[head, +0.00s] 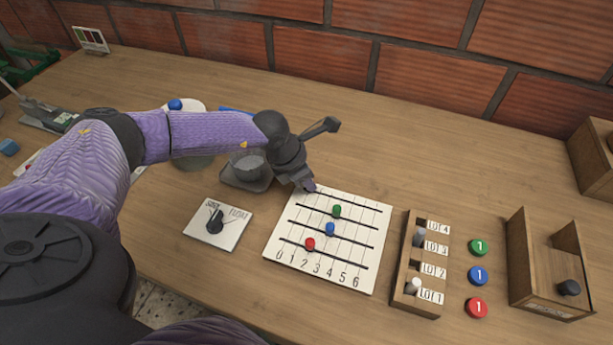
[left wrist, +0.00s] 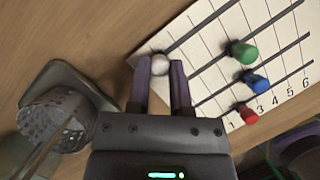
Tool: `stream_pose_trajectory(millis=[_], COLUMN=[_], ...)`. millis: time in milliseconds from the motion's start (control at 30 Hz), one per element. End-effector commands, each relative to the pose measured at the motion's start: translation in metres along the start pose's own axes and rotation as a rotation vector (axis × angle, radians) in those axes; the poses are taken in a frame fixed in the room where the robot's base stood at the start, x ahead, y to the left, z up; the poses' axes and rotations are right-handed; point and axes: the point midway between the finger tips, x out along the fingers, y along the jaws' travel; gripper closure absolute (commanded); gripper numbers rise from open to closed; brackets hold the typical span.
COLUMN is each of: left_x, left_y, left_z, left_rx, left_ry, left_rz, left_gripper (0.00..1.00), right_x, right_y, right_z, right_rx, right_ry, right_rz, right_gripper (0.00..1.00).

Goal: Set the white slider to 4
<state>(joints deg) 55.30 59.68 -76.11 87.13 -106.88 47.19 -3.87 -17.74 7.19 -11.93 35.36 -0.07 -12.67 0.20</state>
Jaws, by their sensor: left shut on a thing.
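The white slider board (head: 358,281) lies on the table, with slots over a printed scale from 0 to 6. The white slider's round knob (left wrist: 160,65) sits at the left end of the top slot, the 0 end. My left gripper (head: 309,187) is at the board's far-left corner, and its fingers (left wrist: 160,88) are shut on the white knob in the left wrist view. The knob is hidden by the gripper in the head view. Green (head: 337,211), blue (head: 330,229) and red (head: 310,244) sliders stand in the lower slots. My right gripper is not seen.
A dial plate (head: 230,232) lies left of the board. A metal strainer cup (left wrist: 55,118) on a grey base stands beside the gripper. A wooden lot rack (head: 400,290), coloured numbered discs and a wooden box (head: 518,265) stand to the right. A brick wall closes the back.

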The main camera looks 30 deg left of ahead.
Motion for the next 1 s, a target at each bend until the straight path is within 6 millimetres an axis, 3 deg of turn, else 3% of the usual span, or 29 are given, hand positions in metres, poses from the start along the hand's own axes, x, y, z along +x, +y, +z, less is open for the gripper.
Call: stream_pose_trajectory(millis=[467,800,1000], left_x=[0.0,0.019,0.025], left_y=[-0.001,-0.051,-0.067], left_z=[0.002,0.048,0.063], left_rx=[0.0,0.004,0.001], left_ry=[-0.002,-0.003,-0.002], left_rz=[0.001,-0.004,-0.001], left_gripper=[1.0,1.0,1.0], right_x=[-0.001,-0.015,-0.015], right_y=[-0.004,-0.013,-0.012], right_z=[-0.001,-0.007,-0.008], right_rx=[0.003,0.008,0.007], right_ry=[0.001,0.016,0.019], right_rz=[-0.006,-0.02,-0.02], right_gripper=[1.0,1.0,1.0])
